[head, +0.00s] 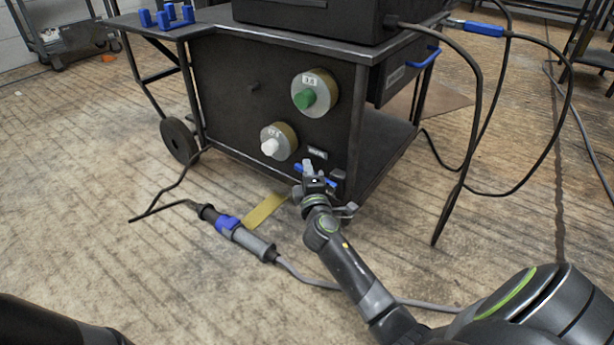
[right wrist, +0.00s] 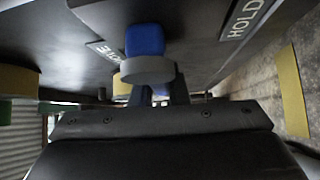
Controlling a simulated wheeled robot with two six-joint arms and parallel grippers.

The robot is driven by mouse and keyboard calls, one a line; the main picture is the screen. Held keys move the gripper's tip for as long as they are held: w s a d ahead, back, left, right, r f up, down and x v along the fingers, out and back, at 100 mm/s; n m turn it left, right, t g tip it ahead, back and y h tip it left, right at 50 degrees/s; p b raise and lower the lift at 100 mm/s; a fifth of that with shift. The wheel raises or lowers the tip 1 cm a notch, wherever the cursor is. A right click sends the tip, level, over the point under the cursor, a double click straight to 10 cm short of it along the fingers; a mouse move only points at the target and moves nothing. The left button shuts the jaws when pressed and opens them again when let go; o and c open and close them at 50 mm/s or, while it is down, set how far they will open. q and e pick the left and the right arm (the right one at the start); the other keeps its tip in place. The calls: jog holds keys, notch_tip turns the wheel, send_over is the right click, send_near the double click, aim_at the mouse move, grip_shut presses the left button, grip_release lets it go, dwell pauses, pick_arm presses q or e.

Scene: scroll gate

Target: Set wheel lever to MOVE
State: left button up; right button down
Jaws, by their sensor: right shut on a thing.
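The wheel lever (right wrist: 145,40) is blue with a grey round part, on the dark panel of a cart. In the right wrist view it stands between a HOLD plate (right wrist: 245,17) on the right and a partly hidden plate ending in "VE" (right wrist: 104,50) on the left, closer to the latter. In the head view blue bits of the lever (head: 330,182) show beside my right gripper (head: 311,178) at the panel's lower right. My right gripper is shut on the lever; the fingers are partly hidden behind the grey part. My left gripper is out of view.
A torch-like tool (head: 237,233) with a cable lies on the floor beside a yellow strip (head: 265,211). Black cables hang at the right.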

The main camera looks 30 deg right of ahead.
jog(key=c, duration=1.4)
grip_release()
